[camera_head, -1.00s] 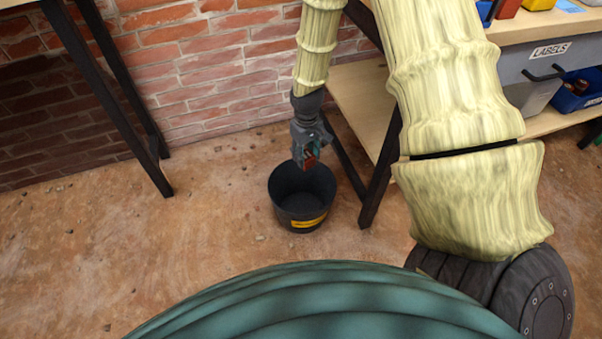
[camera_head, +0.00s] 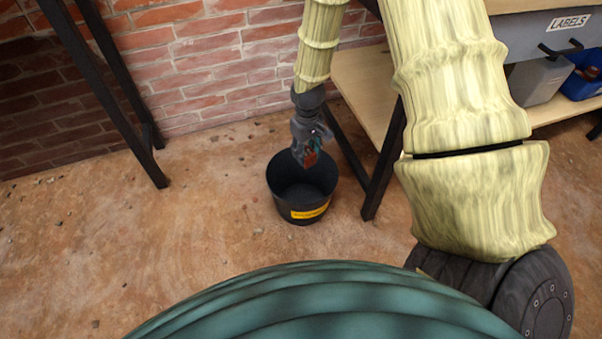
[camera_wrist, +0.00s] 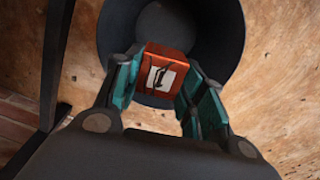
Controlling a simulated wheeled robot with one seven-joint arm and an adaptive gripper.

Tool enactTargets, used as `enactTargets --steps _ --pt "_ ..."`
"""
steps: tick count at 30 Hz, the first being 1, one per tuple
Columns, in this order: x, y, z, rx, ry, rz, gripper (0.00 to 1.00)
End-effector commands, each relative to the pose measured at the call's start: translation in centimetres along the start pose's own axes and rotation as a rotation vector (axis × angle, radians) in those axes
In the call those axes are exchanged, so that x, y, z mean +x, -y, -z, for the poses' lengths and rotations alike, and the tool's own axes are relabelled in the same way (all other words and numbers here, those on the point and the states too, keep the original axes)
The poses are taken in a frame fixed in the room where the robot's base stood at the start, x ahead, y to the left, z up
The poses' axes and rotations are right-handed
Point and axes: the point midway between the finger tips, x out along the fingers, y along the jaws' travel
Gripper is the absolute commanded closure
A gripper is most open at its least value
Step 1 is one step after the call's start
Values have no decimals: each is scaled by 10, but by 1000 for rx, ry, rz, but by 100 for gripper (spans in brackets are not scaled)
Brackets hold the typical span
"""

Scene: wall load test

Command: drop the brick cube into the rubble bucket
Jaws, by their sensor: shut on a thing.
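The brick cube (camera_wrist: 166,71) is orange-red with a pale label that bears a dark mark. My gripper (camera_wrist: 160,88) is shut on it, with a teal finger on each side. In the head view my gripper (camera_head: 307,157) points down over the rubble bucket, and a bit of the red cube (camera_head: 310,159) shows at its tip. The rubble bucket (camera_head: 303,207) is black with a yellow label and stands upright on the floor. In the wrist view the dark bucket (camera_wrist: 228,40) lies behind the cube, its opening facing me. The cube's exact height against the rim is hard to tell.
A wooden shelf bench (camera_head: 361,88) with dark legs stands right of the bucket, one leg close by. A grey bin (camera_head: 540,78) and a blue bin (camera_head: 583,80) sit on it. A dark table leg (camera_head: 105,100) stands left. The brick wall (camera_head: 215,65) is behind. Floor left of the bucket is clear.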

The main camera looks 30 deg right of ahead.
Motion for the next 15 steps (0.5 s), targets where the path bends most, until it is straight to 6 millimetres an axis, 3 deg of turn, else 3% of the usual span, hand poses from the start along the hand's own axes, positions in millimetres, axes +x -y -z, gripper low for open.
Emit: enactTargets --steps 12,13,15 --pt "6 0 0 0 0 0 88" --pt "6 0 0 0 0 0 58" --pt "6 0 0 0 0 0 46"
